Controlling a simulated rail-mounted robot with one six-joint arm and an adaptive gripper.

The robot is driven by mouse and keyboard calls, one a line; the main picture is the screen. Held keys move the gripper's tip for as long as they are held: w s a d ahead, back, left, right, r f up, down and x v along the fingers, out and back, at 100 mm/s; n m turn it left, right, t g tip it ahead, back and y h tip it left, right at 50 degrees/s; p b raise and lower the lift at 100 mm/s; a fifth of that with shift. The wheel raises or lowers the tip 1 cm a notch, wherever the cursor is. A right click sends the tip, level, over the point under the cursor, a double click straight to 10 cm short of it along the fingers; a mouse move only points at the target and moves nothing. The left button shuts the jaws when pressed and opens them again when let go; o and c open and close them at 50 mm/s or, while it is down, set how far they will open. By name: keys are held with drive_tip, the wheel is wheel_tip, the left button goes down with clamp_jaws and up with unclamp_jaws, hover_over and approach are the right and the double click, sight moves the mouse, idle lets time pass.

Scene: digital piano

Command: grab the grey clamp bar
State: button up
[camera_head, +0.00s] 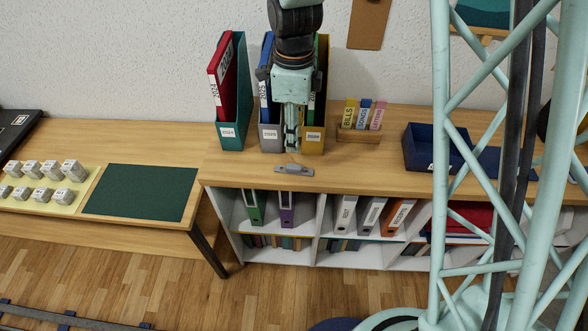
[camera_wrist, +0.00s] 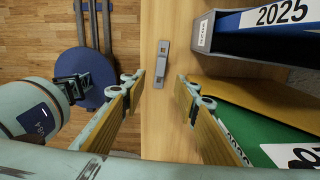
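The grey clamp bar (camera_head: 294,170) lies flat near the front edge of the wooden shelf top in the head view. It also shows in the wrist view as a small grey bar (camera_wrist: 162,64) with a raised part, between and beyond my fingers. My gripper (camera_head: 292,149) hangs pointing down in front of the binder holders, just behind the bar in the picture. The bar is apart from both fingers.
A teal holder (camera_head: 232,132), a grey holder (camera_head: 271,146) and a yellow holder (camera_head: 313,144) with binders stand close around my gripper. A small box of labelled books (camera_head: 358,137) and a blue bin (camera_head: 412,161) stand right. The shelf top around the bar is clear.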

hover_over(294, 166)
drive_tip(key=shift+s+f+b, duration=0.15)
drive_tip(key=shift+f+b, duration=0.3)
drive_tip(key=shift+f, duration=3.4)
drive_tip(key=shift+f, duration=0.15)
drive_tip(key=shift+f+b, duration=0.35)
drive_tip(key=shift+f, duration=2.15)
drive_tip(key=shift+c, duration=0.3)
drive_tip(key=c, duration=0.7)
